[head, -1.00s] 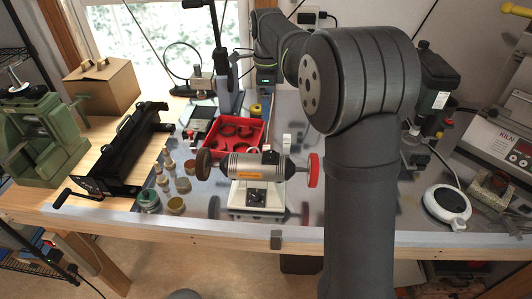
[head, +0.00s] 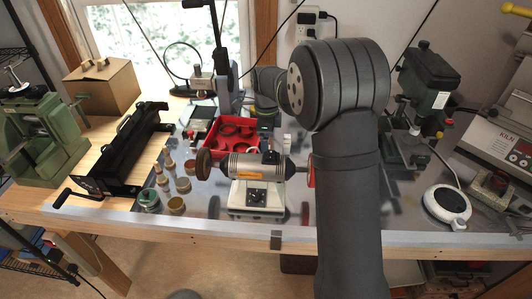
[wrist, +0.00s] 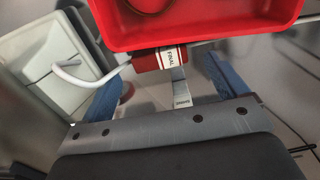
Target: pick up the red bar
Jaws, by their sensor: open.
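A short red bar (wrist: 146,62) with a white label shows in the wrist view, just below the near edge of a red tray (wrist: 210,37). The label seems to read "FINAL". My gripper (wrist: 165,68) is open, with one blue finger on each side of the bar's area. The bar lies near the fingertips and is not gripped. I cannot tell whether either finger touches it. In the head view my wrist is by the right side of the red tray (head: 208,150); the fingers and the bar cannot be made out there.
A bench grinder (head: 257,180) stands in front of the tray. Small jars (head: 176,205) stand to its left, with a black long tool (head: 125,150) farther left. A green drill press (head: 425,90) and a white round device (head: 447,205) are at right. A white cable (wrist: 85,82) runs left of the bar.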

